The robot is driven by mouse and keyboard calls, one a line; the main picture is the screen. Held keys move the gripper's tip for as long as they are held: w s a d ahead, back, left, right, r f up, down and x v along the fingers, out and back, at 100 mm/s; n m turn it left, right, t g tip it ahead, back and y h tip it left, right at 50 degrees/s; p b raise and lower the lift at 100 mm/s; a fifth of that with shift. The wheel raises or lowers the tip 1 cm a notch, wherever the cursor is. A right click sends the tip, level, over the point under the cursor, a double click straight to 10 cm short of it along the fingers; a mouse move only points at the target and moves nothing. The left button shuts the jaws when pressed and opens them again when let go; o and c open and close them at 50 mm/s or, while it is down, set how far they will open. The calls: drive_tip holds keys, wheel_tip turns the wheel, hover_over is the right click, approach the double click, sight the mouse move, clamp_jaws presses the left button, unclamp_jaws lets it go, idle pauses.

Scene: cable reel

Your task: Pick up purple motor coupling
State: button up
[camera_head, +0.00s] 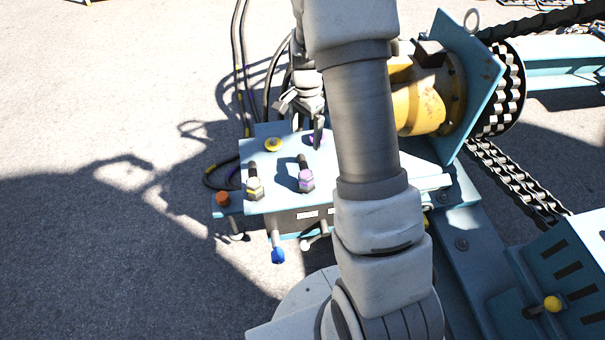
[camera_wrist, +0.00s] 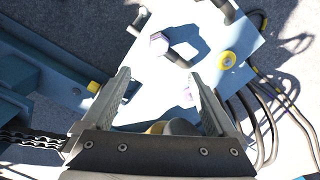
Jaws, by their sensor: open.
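A purple coupling (camera_head: 306,180) with a dark stem stands on the light blue panel (camera_head: 275,203). It also shows in the wrist view (camera_wrist: 159,43), beyond the fingertips. A second, flatter purple piece (camera_head: 316,139) lies on the panel farther back, partly hidden by a finger. In the wrist view this flat piece (camera_wrist: 189,93) shows beside the right finger. I cannot tell which purple piece is the motor coupling. My gripper (camera_head: 301,119) is open and empty, pointing down over the panel's back part. In the wrist view the gripper (camera_wrist: 160,76) shows nothing held between its fingers.
An orange knob (camera_head: 222,199) and a blue-tipped lever (camera_head: 278,255) are at the panel's edge. Black hoses (camera_head: 240,80) rise behind. A yellow motor (camera_head: 422,100) is right.

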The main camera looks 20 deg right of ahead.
drive_tip(key=b, duration=0.4)
hover_over(305, 175)
wheel_tip(305, 175, down, 14)
drive_tip(key=shift+r, duration=0.2)
wheel_tip(305, 175, down, 5)
drive_tip(key=b, duration=0.2)
drive_tip(key=shift+f+b, duration=0.1)
drive_tip(key=shift+b, duration=0.3)
clamp_jaws()
